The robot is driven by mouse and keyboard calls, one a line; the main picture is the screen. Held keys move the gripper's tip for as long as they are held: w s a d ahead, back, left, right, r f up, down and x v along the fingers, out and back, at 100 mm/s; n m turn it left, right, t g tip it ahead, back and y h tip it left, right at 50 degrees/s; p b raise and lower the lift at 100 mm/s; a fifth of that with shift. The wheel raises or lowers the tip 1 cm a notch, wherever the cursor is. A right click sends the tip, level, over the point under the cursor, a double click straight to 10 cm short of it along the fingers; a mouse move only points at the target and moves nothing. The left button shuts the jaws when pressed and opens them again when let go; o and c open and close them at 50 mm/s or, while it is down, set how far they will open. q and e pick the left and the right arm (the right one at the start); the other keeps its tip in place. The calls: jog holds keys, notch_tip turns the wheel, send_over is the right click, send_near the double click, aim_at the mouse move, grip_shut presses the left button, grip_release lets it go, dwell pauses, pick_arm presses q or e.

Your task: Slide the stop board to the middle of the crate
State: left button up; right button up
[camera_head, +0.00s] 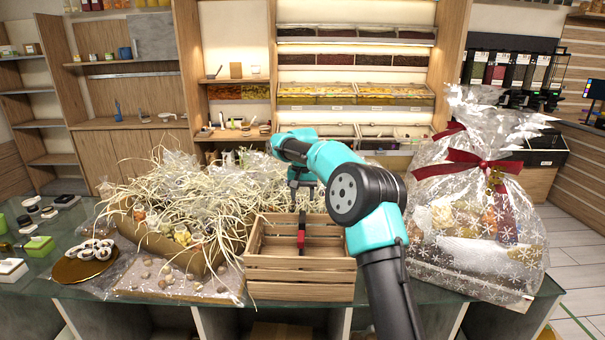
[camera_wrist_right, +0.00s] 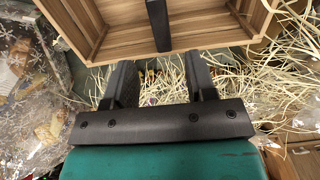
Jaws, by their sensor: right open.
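The wooden slatted crate (camera_head: 300,276) stands near the front of the counter. A narrow dark stop board (camera_head: 301,226) with a red part stands inside it, around the middle of its width. In the right wrist view the dark board (camera_wrist_right: 158,24) reaches the crate wall (camera_wrist_right: 190,42) nearest my fingers. My right gripper (camera_head: 302,192) is over the far side of the crate. In the wrist view my right gripper (camera_wrist_right: 160,68) is open, with nothing between its fingers, just outside that wall and roughly in line with the board. My left gripper is not in view.
A straw-filled hamper (camera_head: 165,242) stands left of the crate, with loose straw spilling beside and behind it. A wrapped gift bag with a red ribbon (camera_head: 478,215) stands at the right. A gold plate (camera_head: 78,268) with small items lies at the far left.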

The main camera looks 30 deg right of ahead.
notch_tip(320, 180, up, 8)
dwell(0.4)
dwell(0.4)
